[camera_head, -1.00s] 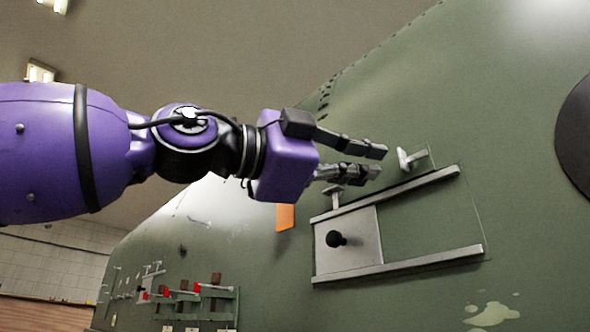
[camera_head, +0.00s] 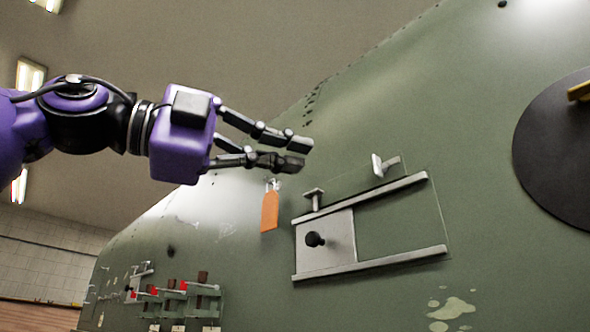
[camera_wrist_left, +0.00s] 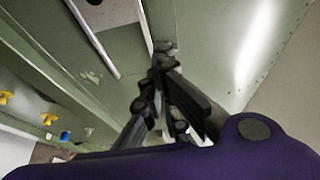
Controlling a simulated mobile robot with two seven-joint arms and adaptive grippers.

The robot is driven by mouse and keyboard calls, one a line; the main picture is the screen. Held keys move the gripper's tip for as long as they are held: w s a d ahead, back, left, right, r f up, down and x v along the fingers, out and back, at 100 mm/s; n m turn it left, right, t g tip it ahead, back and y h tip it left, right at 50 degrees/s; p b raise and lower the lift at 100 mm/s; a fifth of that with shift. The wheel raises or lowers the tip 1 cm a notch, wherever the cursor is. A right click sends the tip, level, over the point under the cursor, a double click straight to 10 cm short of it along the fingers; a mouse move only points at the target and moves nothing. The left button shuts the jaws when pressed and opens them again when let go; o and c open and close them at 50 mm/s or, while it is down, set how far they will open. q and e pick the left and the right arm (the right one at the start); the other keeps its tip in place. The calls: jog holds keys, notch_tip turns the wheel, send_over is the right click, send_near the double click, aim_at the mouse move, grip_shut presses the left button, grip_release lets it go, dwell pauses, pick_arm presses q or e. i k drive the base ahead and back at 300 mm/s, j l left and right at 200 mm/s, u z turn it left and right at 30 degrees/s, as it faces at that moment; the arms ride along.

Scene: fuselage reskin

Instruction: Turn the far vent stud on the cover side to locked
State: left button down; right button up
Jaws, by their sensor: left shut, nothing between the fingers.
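On the green fuselage skin, a vent panel has two silver rails (camera_head: 370,264) and a sliding cover plate (camera_head: 338,228) with a black knob at its left end. One winged stud (camera_head: 313,198) stands above the cover plate. Another stud (camera_head: 384,166) stands farther right, above the upper rail. I cannot tell which is the task's stud or whether either is locked. My left gripper (camera_head: 299,154) is shut and empty, up and left of both studs, touching neither. Its fingertips also show together in the left wrist view (camera_wrist_left: 164,52). My right gripper is not in view.
An orange tag (camera_head: 269,210) hangs left of the panel. A dark round disc (camera_head: 555,150) is at the right. Red-marked latches (camera_head: 184,287) sit lower left. Yellow fittings (camera_wrist_left: 48,118) show in the left wrist view.

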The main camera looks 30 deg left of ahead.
aim_at(381, 168)
jog(key=k+j, duration=0.8)
jog(key=j, duration=0.15)
